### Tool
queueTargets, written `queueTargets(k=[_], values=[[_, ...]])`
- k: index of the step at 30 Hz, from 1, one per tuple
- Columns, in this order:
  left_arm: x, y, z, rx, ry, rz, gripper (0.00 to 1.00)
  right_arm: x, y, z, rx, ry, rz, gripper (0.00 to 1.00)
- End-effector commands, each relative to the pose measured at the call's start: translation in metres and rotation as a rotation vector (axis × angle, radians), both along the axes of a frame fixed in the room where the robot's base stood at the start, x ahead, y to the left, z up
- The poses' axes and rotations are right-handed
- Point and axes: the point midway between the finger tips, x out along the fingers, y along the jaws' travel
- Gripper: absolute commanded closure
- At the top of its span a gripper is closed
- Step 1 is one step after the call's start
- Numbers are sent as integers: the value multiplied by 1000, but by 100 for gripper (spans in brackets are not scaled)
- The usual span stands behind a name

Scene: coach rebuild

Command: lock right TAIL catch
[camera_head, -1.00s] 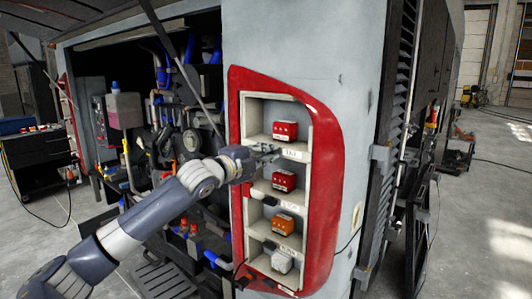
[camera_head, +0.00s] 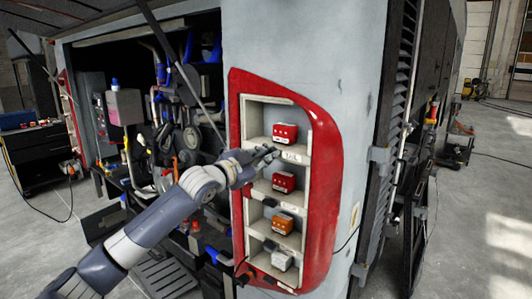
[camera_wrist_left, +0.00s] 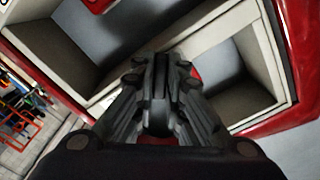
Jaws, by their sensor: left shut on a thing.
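The red TAIL lamp (camera_head: 285,132) sits in the top compartment of the red-framed light panel (camera_head: 325,180). Its white TAIL label (camera_head: 293,156) is on the shelf edge below it. My left gripper (camera_head: 268,154) is at that shelf edge, just left of the label. In the left wrist view the gripper (camera_wrist_left: 162,70) has its fingers together against the pale divider (camera_wrist_left: 215,42). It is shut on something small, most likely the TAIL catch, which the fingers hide. My right gripper is not in view.
Below are another red lamp (camera_head: 284,181), an orange lamp (camera_head: 283,223) and a white lamp (camera_head: 282,260) in their compartments. An open engine bay (camera_head: 180,130) lies left of the panel. A louvred side (camera_head: 398,100) is at the right.

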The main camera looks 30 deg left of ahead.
Motion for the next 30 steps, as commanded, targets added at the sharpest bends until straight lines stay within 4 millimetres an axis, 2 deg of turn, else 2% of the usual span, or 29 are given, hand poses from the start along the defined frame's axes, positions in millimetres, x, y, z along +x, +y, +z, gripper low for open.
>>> queueTargets(k=[18,30], values=[[0,-1,-1,-537,46,0,100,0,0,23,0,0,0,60],[0,0,-1,-695,59,1,100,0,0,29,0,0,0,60]])
